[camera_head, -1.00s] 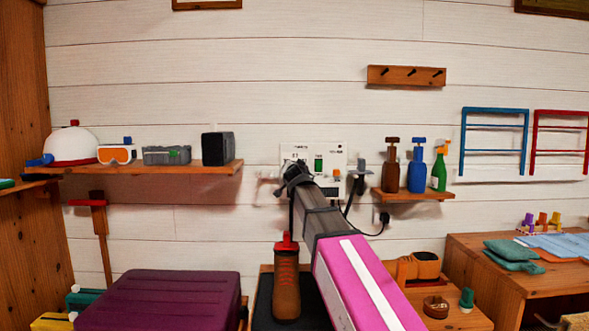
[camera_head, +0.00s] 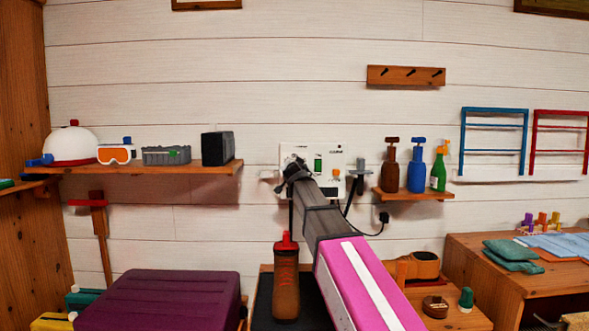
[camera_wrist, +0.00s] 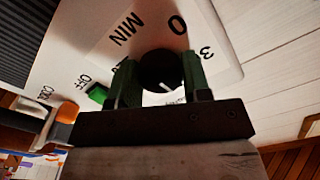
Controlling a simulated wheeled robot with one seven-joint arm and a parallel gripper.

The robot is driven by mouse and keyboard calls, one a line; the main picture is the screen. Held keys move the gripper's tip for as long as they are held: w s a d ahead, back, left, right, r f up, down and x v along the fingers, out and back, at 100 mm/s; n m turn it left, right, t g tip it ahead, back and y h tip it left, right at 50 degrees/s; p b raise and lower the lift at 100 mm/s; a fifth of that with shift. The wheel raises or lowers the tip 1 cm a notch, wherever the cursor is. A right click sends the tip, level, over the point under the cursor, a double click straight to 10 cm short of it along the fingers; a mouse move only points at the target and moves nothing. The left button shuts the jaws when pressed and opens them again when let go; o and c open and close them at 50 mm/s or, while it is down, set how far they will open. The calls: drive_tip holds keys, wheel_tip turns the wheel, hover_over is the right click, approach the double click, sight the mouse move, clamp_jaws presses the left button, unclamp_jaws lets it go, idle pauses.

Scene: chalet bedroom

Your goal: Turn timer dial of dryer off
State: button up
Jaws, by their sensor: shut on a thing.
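The dryer's control panel (camera_head: 325,152) is a white box on the plank wall, mostly behind my arm in the head view. My gripper (camera_wrist: 160,75) is shut on the dial, one green finger at each side. In the head view the gripper (camera_head: 293,168) is at the panel's left part, and the dial is hidden there.
A green switch (camera_wrist: 98,94) sits beside the OFF marking. A shelf (camera_head: 150,168) with a helmet and goggles is left of the panel; a small shelf (camera_head: 415,195) with bottles is right. A brown bottle (camera_head: 286,280) with a red cap stands below my arm.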

drive_tip(key=n, duration=0.5)
drive_tip(key=shift+n, duration=0.4)
drive_tip(key=n, duration=0.6)
drive_tip(key=shift+d, duration=0.1)
drive_tip(key=n, duration=0.6)
drive_tip(key=shift+n, duration=0.3)
drive_tip(key=n, duration=0.5)
drive_tip(key=shift+r, duration=0.1)
drive_tip(key=o, duration=0.9)
drive_tip(key=shift+o, duration=0.2)
